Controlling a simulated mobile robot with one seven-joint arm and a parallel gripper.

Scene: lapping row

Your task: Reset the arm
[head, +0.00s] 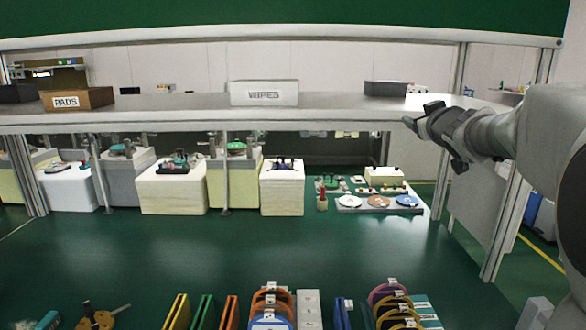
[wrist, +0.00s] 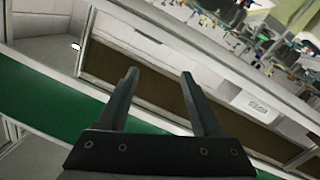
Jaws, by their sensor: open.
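My arm reaches in from the right edge of the head view. My gripper (head: 432,121) is at its end, raised to about shelf height near the right end of the shelf, and points left. In the wrist view my gripper (wrist: 158,78) shows two dark fingers spread apart with nothing between them. I cannot tell how far it is from the shelf behind it.
A shelf (head: 190,116) spans the bench, bearing a PADS box (head: 78,99), a white WIPES box (head: 264,93) and a dark bin (head: 385,88). Right posts (head: 508,215) stand below my arm. The green bench top (head: 250,245) is clear mid-way; racks (head: 272,305) line the front.

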